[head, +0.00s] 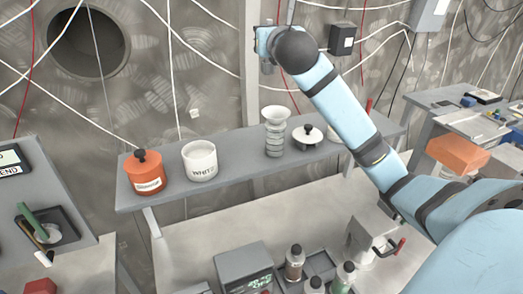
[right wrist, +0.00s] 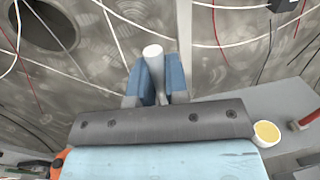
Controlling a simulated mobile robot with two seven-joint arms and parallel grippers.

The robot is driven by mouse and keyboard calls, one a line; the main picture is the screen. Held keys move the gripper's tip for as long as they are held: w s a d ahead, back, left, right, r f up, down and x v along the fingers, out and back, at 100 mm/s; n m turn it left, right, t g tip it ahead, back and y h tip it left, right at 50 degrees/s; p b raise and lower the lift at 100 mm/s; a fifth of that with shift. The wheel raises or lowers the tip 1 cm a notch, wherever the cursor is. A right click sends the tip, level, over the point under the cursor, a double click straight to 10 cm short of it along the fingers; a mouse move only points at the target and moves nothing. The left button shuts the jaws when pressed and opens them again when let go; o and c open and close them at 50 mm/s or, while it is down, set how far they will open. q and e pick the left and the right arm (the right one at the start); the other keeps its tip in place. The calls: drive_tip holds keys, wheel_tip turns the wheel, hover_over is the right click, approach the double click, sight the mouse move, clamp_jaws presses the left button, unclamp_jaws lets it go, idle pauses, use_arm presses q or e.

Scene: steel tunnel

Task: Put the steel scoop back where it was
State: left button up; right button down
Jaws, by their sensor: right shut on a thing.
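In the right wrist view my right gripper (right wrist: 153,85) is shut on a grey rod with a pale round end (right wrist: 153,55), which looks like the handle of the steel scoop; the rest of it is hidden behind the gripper. In the head view my right arm reaches up from the lower right, and its blue end (head: 266,44) is high above the grey shelf (head: 235,178). The held thing cannot be made out there. My left gripper is not in view.
The shelf holds an orange lidded pot (head: 147,175), a white pot (head: 200,161), a grey ribbed stack with a funnel top (head: 275,131) and a black-knobbed lidded pot (head: 309,137). A yellow-filled cup (right wrist: 267,132) shows in the wrist view. Bottles (head: 294,263) stand below.

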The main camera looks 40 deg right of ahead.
drive_tip(key=w+a+f+n+t+y+b, duration=0.2)
drive_tip(key=a+f+n+y+b, duration=0.3)
drive_tip(key=a, duration=0.3)
drive_tip(key=shift+m+y, duration=0.5)
drive_tip(key=shift+s+a+f+p, duration=0.15)
drive_tip(key=shift+f+p, duration=0.15)
drive_tip(key=shift+f, duration=4.65)
drive_tip(key=shift+s+a+f+p, duration=0.1)
drive_tip(key=shift+f+p, duration=0.2)
drive_tip(key=shift+f, duration=4.6)
drive_tip(key=shift+f, duration=0.1)
drive_tip(key=c, duration=1.1)
unclamp_jaws()
